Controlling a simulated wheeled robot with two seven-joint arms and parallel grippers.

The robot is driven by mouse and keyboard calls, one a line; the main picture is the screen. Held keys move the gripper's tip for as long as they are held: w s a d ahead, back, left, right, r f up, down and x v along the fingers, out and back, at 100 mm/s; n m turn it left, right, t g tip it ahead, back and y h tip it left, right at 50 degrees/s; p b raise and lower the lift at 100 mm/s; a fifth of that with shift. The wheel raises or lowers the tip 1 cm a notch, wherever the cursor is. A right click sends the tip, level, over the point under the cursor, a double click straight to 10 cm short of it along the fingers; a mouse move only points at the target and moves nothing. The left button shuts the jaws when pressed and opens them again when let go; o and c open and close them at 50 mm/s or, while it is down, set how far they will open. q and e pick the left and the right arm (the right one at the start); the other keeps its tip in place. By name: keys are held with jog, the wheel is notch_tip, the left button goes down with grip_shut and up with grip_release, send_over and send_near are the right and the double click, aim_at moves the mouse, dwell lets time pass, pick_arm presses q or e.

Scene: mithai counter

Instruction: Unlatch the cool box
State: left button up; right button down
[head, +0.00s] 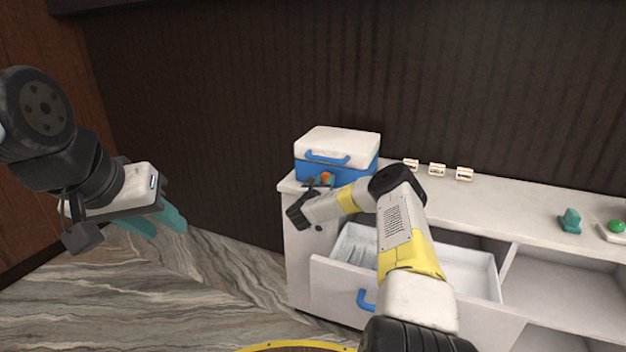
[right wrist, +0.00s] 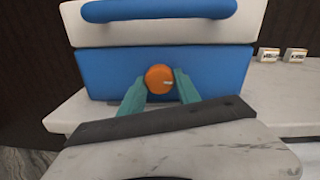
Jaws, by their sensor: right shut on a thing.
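The cool box (head: 350,174) has a blue body, a white lid and a blue handle (head: 328,158). It stands on the left end of the white counter with its lid down. An orange round latch knob (right wrist: 160,79) with a pale mark is on its front. My right gripper (right wrist: 161,86) is shut on the knob, one teal finger on each side; in the head view my arm partly covers this spot. My left gripper (head: 160,224) hangs at the left, away from the counter, with its teal fingers pointing down right; its gap is unclear.
An open drawer (head: 468,270) with a blue handle juts out below the counter, under my right arm. Several small white labelled blocks (head: 437,170) stand right of the box. A teal object (head: 570,220) and a green ball (head: 616,226) are at the far right.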

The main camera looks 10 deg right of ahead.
jog(key=shift+n, duration=0.3)
jog(key=n, duration=0.4)
jog(key=shift+r, duration=0.1)
jog(key=n, duration=0.4)
jog(key=shift+a+n, duration=0.1)
jog(key=shift+n, duration=0.3)
jog(key=n, duration=0.4)
jog(key=shift+g, duration=0.4)
jog(key=shift+n+h, duration=0.3)
jog(key=shift+n, duration=1.7)
jog(key=c, duration=0.9)
grip_release()
jog(key=shift+o, duration=0.2)
